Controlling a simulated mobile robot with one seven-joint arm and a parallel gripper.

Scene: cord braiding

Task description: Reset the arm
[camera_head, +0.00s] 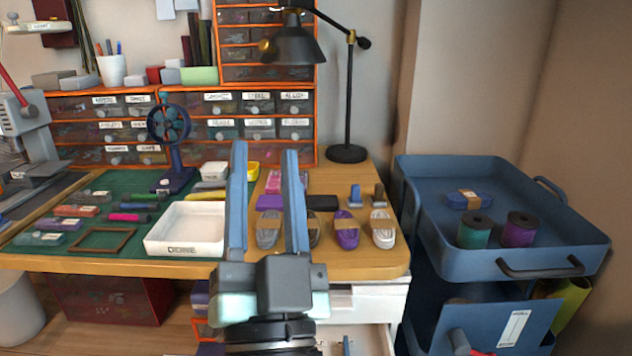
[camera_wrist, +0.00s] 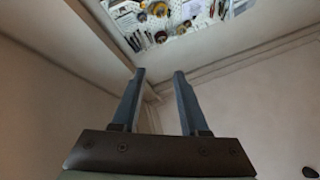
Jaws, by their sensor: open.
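My gripper (camera_head: 264,150) stands upright in the middle of the head view, in front of the workbench. Its two long blue fingers point up, are spread apart and hold nothing.
A blue cart (camera_head: 560,215) with two spools stands at right. A drawer (camera_head: 355,341) below the bench is open.

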